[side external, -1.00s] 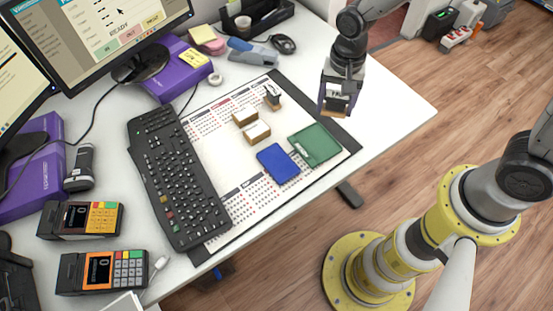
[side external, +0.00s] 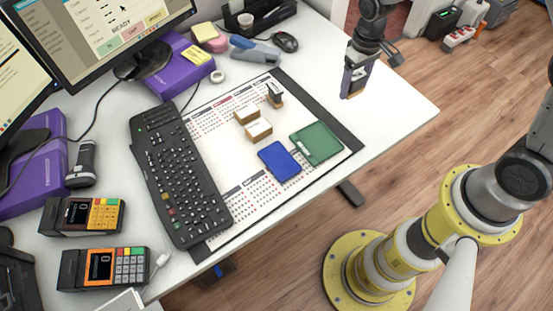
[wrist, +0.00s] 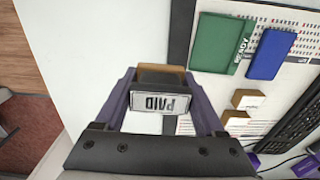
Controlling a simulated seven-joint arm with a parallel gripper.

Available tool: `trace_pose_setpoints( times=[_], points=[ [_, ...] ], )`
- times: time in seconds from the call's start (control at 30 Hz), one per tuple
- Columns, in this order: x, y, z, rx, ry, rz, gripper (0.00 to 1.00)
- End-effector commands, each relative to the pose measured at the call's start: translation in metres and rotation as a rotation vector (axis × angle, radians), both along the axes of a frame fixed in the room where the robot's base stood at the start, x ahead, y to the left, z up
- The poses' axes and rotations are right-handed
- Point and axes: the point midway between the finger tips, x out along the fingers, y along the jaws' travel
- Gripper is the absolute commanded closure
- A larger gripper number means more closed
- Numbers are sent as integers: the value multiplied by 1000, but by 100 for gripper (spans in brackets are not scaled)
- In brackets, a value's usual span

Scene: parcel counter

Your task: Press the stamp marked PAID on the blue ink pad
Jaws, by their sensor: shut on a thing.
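My gripper (side external: 353,88) is over the right part of the white desk, beyond the calendar mat. In the wrist view (wrist: 163,100), its fingers are shut on the stamp marked PAID (wrist: 160,103), which has a white label, dark body and brown wooden part. Its inking face is hidden. The blue ink pad (side external: 279,161) lies flat on the mat, left of and nearer than my gripper in the side view. It also shows at upper right in the wrist view (wrist: 270,53), apart from the stamp.
A green pad (side external: 316,143) lies beside the blue one. Two small wooden-sided blocks (side external: 258,131) and an upright dark-handled stamp (side external: 275,95) stand on the mat (side external: 225,150). A keyboard (side external: 178,175) lies to the left. The white desk right of the mat is clear.

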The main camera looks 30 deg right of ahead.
Motion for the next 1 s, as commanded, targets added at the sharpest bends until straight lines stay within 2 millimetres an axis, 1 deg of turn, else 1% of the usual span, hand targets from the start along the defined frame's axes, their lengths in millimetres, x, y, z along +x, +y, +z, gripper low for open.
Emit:
trace_pose_setpoints(
  times=[0.4, 0.57, 0.67, 0.77, 0.87, 0.97, 1.0],
  points=[
    [0, 1, 0, 0, -1, 1, 100],
    [0, 1, 0, 0, -1, 63, 100],
    [3, 1, 2, -1, -6, 172, 100],
    [9, 4, 2, -2, -15, 337, 100],
    [17, 23, 0, -5, -20, 555, 100],
    [23, 54, -4, -6, -23, 802, 100],
    [25, 70, -6, -6, -24, 910, 100]
  ],
)
